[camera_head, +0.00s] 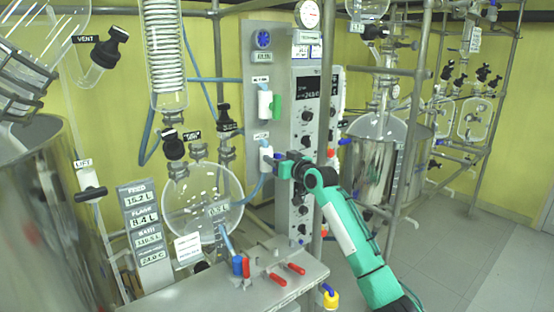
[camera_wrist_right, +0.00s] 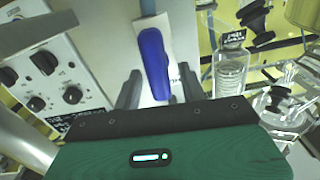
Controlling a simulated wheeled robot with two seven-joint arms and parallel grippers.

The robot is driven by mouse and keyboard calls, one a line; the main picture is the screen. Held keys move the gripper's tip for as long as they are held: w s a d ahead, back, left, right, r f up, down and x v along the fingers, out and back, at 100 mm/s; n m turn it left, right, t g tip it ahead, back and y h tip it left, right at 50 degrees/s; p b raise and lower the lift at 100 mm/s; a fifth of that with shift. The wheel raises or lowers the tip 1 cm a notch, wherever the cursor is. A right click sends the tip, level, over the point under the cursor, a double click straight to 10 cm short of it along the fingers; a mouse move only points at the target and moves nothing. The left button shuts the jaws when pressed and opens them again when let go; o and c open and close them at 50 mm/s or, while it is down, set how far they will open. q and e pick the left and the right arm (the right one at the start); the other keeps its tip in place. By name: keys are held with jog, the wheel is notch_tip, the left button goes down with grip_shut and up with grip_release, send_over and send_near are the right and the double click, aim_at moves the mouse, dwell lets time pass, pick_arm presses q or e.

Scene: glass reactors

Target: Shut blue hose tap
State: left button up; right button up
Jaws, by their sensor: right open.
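The blue tap handle (camera_wrist_right: 154,62) shows in the right wrist view, long and roughly upright in the picture, against a pale tap body. In the head view the white tap body (camera_head: 265,156) sits on the grey panel, below a similar white tap with a green handle (camera_head: 276,107). My right gripper (camera_head: 277,161) is at the lower tap and hides most of its handle. In the wrist view its open fingers (camera_wrist_right: 158,78) stand either side of the blue handle's lower part; I cannot tell whether they touch it. My left gripper is not in view.
A panel with black knobs (camera_head: 305,140) and a vertical pole (camera_head: 327,90) stand close to my right gripper. A round glass flask (camera_head: 200,203) is to the left. A metal bench (camera_head: 225,289) with red-handled valves (camera_head: 277,279) lies below. Open floor is at the right.

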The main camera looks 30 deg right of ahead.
grip_shut()
jog(key=m+p, duration=0.1)
jog(key=m, duration=0.1)
jog(key=m+p, duration=0.1)
jog(key=shift+d+m+p, duration=0.3)
jog(key=shift+m, duration=0.1)
jog(key=shift+w+d+f+m+p, duration=0.1)
jog(key=shift+d+f+m+p, duration=0.15)
jog(key=shift+m+p, duration=1.5)
jog(key=shift+s+d+f+m+p, duration=0.15)
jog(key=shift+f+m+p, duration=0.5)
jog(key=shift+m, duration=2)
jog(key=shift+w+d+f+m+p, duration=0.1)
jog(key=shift+w+d+m+p, duration=0.1)
jog(key=shift+m+p, duration=1.65)
jog(key=shift+m+b, duration=0.3)
jog(key=shift+m, duration=0.15)
